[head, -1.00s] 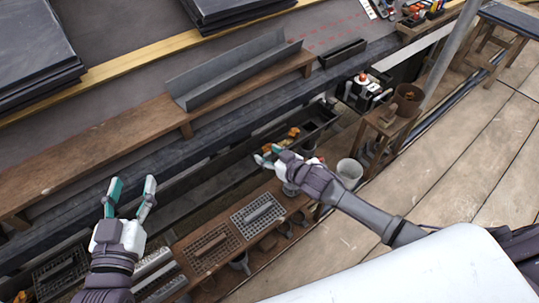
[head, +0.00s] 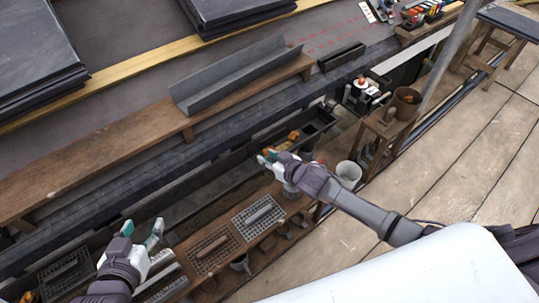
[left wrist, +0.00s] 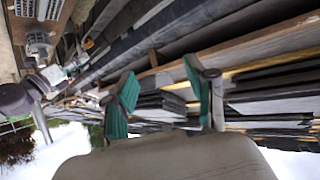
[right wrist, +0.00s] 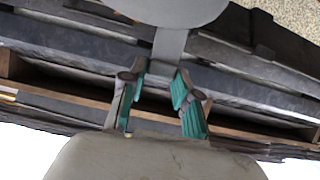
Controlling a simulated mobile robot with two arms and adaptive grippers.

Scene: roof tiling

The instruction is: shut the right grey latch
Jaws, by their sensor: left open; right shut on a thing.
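My right gripper (head: 266,157) is over the long dark trough in the head view. In the right wrist view its green fingers (right wrist: 160,72) are on either side of a grey flat bar (right wrist: 170,45) that widens into a rounded grey end at the top. I cannot tell whether this bar is the right grey latch; no latch is clearly visible in the head view. My left gripper (head: 142,230) is open and empty at the lower left, near the dark grid trays. Its spread fingers also show in the left wrist view (left wrist: 160,68).
A grey metal channel (head: 235,75) lies on the wooden plank. Stacks of dark slates (head: 35,60) lie at upper left. A bench below the trough holds mesh trays (head: 258,216). A white bucket (head: 348,173) stands right of my right gripper. Wooden decking (head: 440,160) at right is open.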

